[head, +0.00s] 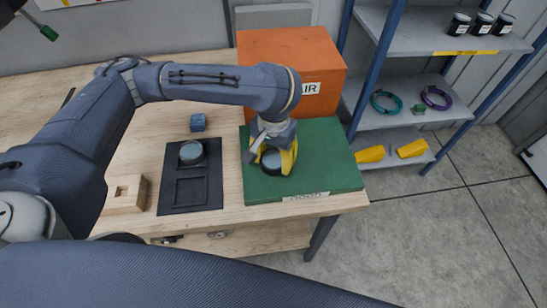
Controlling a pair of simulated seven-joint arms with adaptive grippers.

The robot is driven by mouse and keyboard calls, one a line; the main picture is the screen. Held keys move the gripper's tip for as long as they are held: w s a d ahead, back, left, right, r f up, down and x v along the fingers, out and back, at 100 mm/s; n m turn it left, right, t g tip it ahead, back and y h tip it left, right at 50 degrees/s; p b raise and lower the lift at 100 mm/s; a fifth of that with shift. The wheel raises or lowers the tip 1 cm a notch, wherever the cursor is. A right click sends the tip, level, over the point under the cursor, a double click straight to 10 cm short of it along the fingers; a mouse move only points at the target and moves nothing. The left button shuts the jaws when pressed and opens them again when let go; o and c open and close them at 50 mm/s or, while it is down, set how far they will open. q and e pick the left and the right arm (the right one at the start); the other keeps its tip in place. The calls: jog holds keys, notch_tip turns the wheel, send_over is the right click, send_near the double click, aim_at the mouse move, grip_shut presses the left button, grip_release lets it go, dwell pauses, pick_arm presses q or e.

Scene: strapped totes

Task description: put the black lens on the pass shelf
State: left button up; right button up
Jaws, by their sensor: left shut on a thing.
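My left gripper (272,157) reaches down over the green mat (325,160), its yellow fingers shut on a short dark round piece with a grey-blue top, which looks like the black lens (271,161). The fingers hide part of it; I cannot tell whether it touches the mat. A similar round piece (191,152) sits in the black tray (191,194) to the left. The blue-posted shelf rack (385,65) stands at the right, with several black jars (483,24) on its top board. I cannot read which board is the pass shelf. My right gripper is not in view.
An orange bin (290,62) stands behind the mat. A small blue block (198,122) and a wooden block with a square hole (125,194) are on the bench. Lower boards hold a green coil (386,102), a purple coil (436,98) and yellow pieces (412,149).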

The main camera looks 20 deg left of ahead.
aim_at(273, 159)
pick_arm(q)
jog(key=o, duration=1.3)
jog(key=shift+f, duration=0.1)
jog(key=shift+r, duration=6.1)
